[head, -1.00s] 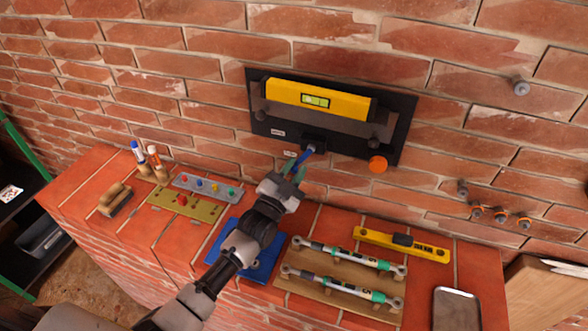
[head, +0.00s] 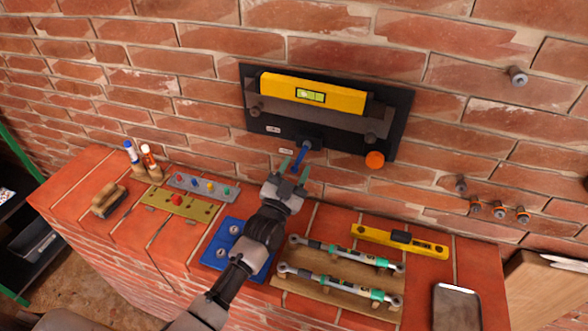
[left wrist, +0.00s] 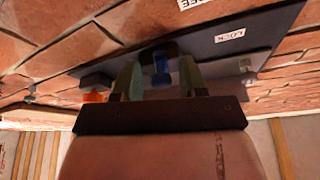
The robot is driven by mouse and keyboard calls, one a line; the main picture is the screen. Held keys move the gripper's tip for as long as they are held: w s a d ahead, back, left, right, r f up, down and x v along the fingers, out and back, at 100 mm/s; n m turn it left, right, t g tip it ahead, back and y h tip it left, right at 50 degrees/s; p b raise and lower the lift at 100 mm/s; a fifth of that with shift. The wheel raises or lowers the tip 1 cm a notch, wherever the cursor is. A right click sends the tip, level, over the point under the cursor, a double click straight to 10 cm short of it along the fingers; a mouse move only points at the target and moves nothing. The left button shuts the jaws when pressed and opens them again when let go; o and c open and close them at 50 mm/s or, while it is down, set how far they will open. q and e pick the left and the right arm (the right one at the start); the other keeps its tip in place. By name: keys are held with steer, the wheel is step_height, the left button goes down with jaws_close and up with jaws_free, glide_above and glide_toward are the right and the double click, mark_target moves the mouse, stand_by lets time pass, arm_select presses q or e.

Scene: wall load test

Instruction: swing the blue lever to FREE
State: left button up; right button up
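The blue lever (head: 301,157) sticks out from a dark block at the lower middle of a black wall panel (head: 345,142), slanting down and slightly left in the head view. My left gripper (head: 294,170) is open, its two greenish fingers apart at the lever's lower end. In the left wrist view the blue lever (left wrist: 161,66) shows between the spread fingers (left wrist: 160,82), with gaps beside it; contact is not visible. A LOCK label (left wrist: 230,36) and a partly cut-off FREE label (left wrist: 197,3) show upside down there. My right gripper is not in view.
The panel carries a yellow level (head: 312,95) on a grey bar and an orange knob (head: 375,160). Below, the brick ledge holds a blue plate (head: 226,243), a wooden board (head: 330,288) with two wrenches, another yellow level (head: 400,241) and a grey tray (head: 457,306).

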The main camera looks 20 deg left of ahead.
arm_select(q)
steer(key=b+v, duration=0.2)
steer(key=v, duration=0.5)
steer(key=shift+s+f, duration=0.15)
steer(key=shift+s, duration=0.05)
stand_by(0.3)
